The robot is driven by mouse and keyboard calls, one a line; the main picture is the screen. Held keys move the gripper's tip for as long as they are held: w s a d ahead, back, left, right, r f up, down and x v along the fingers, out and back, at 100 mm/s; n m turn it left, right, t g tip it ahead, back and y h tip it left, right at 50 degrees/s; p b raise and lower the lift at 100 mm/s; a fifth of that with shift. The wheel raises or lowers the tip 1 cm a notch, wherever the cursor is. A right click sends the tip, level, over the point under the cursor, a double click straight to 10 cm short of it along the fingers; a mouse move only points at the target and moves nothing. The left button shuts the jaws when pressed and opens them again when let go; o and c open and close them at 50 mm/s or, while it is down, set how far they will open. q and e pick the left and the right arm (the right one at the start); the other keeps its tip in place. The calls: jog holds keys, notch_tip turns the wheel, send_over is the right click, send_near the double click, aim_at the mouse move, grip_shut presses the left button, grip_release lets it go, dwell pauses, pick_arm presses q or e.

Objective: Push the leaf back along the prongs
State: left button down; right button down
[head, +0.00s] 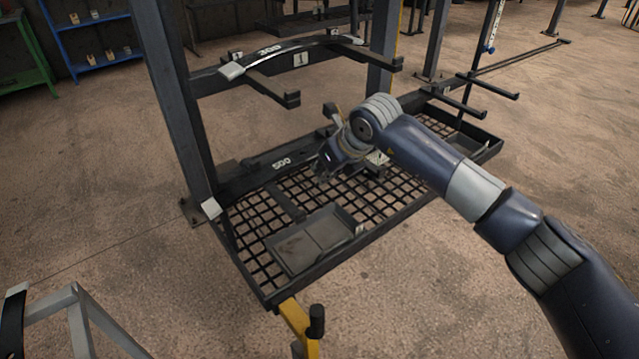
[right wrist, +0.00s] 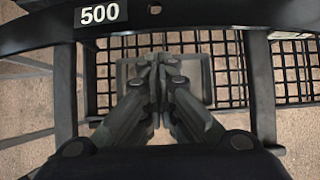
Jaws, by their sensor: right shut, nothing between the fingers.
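A dark leaf with a white 500 label (head: 281,163) lies across the lower prongs of the rack. It also crosses the top of the right wrist view (right wrist: 200,18), above two prongs, a left one (right wrist: 66,95) and a right one (right wrist: 260,90). My right gripper (head: 322,174) is at the lower level, near the leaf's middle. In the right wrist view its fingers (right wrist: 160,62) are together, empty, between the prongs and just below the leaf's edge in the picture. I cannot tell whether they touch it. My arm hides part of the leaf's right end. My left gripper is out of view.
Another leaf labelled 300 (head: 270,50) rests on the upper prongs (head: 275,90), above my right gripper. A mesh shelf (head: 262,238) with a grey tray (head: 290,255) lies below. A rack post (head: 170,95) stands left. A grey frame (head: 75,300) is at lower left.

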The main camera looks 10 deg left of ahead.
jog(key=s+d, duration=0.2)
jog(key=shift+s+d+f, duration=0.1)
jog(key=shift+s+d, duration=0.3)
dwell(0.5)
